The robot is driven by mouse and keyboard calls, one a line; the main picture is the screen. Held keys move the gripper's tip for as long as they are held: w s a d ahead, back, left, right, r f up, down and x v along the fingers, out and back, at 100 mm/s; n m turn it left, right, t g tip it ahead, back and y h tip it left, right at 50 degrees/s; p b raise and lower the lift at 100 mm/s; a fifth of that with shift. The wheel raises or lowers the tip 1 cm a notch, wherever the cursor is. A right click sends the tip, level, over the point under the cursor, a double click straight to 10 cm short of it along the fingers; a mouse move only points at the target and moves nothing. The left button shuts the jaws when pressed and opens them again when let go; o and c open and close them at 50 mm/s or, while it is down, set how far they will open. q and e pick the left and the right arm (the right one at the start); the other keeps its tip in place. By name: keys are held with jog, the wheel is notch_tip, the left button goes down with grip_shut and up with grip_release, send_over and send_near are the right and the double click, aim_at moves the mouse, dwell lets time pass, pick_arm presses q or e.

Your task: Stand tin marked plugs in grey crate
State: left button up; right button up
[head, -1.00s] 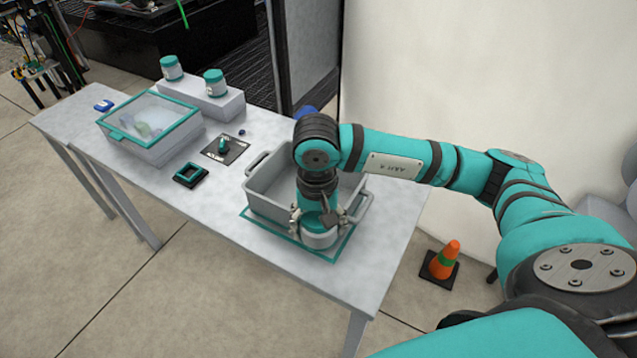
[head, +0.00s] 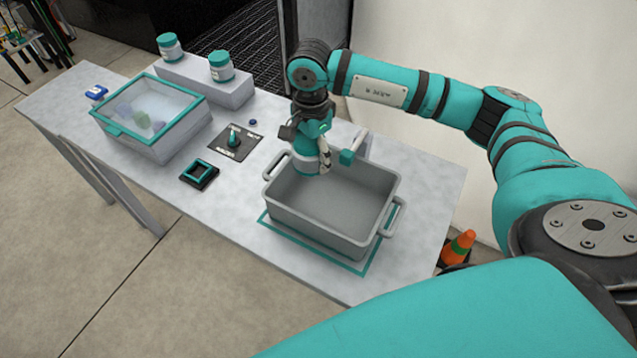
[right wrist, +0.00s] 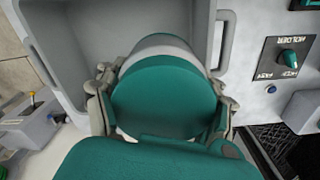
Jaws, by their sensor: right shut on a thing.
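The grey crate (head: 330,232) stands on the table inside a teal outline and looks empty in the part I see. My right gripper (head: 310,155) is at the crate's back left rim, shut on a tin. The held tin shows in the right wrist view with a round teal lid (right wrist: 165,95) and a pale side; its marking is hidden. Two more teal-lidded tins, a left one (head: 168,46) and a right one (head: 220,67), stand on a grey riser. Their labels are too small to read. My left gripper is not in view.
A teal-framed clear-lidded box (head: 150,150) stands at the left. A small black square frame (head: 199,174) and a dark plate with a teal knob (head: 234,137) lie left of the crate. An orange cone (head: 459,247) is on the floor.

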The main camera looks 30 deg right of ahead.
aim_at(313, 196)
jog(key=shift+w+f, duration=0.25)
jog(key=shift+f, duration=1.1)
notch_tip(313, 196, down, 6)
jog(key=shift+s+f+p, duration=0.1)
jog(key=shift+p, duration=0.3)
jog(key=shift+f, duration=0.6)
notch_tip(313, 196, down, 3)
jog(key=shift+f+p, duration=0.1)
jog(key=shift+p, duration=0.3)
jog(key=shift+f, duration=0.2)
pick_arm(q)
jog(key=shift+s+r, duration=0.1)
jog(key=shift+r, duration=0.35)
pick_arm(e)
jog(key=o, duration=1)
